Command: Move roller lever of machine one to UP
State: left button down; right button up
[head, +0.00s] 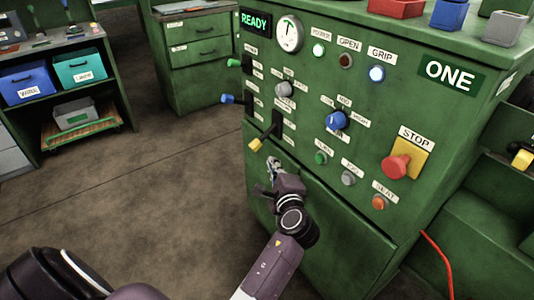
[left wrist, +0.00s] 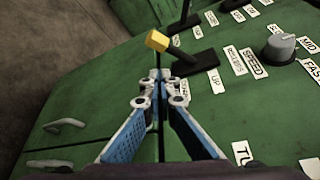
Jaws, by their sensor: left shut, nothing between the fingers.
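Machine one is the green cabinet with the "ONE" plate (head: 450,75). The roller lever, with its yellow tip (head: 255,144), sticks out from a black slot (head: 277,124) low on the panel's left side and tilts downward. In the left wrist view the yellow tip (left wrist: 157,41) and slot (left wrist: 196,62) lie just past my fingertips; an "UP" label (left wrist: 215,81) sits beside the slot's upper end. My left gripper (head: 273,165) is shut and empty, just below the lever, its fingertips (left wrist: 159,78) close to it. I cannot tell whether they touch. My right gripper is out of view.
Green (head: 234,63) and blue (head: 229,99) levers stick out above the yellow one. A grey knob (head: 285,89), blue knob (head: 336,121) and red stop button (head: 396,167) are to the right. Open floor (head: 180,160) lies left of the machine.

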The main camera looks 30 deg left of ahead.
aim_at(265, 136)
pick_arm(q)
jog(key=b+x, duration=0.1)
jog(key=x, duration=0.9)
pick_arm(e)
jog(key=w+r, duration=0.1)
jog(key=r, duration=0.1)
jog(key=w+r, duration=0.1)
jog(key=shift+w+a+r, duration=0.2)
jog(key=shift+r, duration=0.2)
pick_arm(q)
jog(key=shift+w+f, duration=0.1)
jog(key=shift+f, duration=0.05)
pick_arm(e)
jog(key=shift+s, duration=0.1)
